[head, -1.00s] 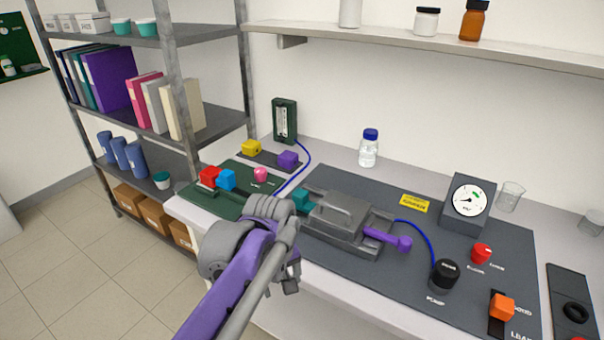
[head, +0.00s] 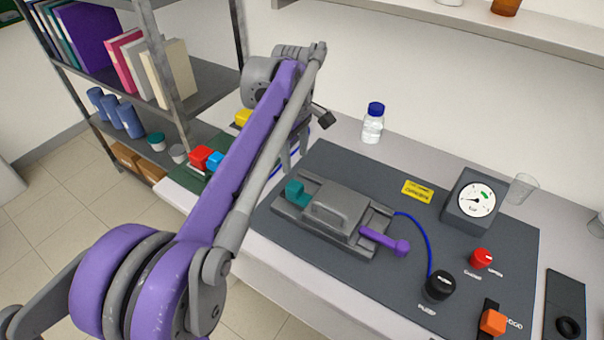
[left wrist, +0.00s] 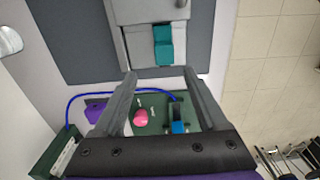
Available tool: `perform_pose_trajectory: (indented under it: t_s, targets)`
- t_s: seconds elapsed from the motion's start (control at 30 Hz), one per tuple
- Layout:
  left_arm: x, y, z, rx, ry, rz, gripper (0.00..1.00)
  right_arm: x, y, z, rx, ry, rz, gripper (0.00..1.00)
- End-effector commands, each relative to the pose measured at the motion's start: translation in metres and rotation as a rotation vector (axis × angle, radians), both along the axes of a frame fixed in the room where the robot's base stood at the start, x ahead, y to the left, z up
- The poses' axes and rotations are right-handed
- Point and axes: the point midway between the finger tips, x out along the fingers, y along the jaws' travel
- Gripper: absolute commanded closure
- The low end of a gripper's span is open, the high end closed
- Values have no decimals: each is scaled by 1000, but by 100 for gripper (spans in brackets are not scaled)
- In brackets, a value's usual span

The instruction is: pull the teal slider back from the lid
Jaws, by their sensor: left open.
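The teal slider (head: 296,192) sits at the left end of the grey rig, beside the grey lid (head: 343,207), which lies flat on top. Its teal block (left wrist: 163,45) also shows in the left wrist view, just beyond the fingertips. My left gripper (left wrist: 160,73) is open and empty, its two fingers spread with the slider ahead between their lines. In the head view its fingers (head: 292,160) hang partly hidden behind my arm, above and behind the slider. Any contact cannot be seen. My right gripper is not in view.
A purple lever (head: 384,240) sticks out at the rig's right. A blue tube runs to the black pump knob (head: 439,285). A gauge (head: 472,203), a red knob (head: 481,258) and a blue-capped bottle (head: 373,123) stand around. A pink piece (left wrist: 141,117) lies on the green mat.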

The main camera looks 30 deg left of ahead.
Motion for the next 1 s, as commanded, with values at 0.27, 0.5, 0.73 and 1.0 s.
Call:
perform_pose_trajectory:
  t_s: [0.27,0.5,0.73,1.0]
  targets:
    - [-1,0,-49,0,1,-2,25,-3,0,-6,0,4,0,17]
    - [-1,-1,-88,0,0,-2,25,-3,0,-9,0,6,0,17]
    - [-1,-1,-102,0,0,-2,25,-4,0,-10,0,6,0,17]
    - [-1,-1,-103,0,-1,-2,29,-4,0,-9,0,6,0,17]
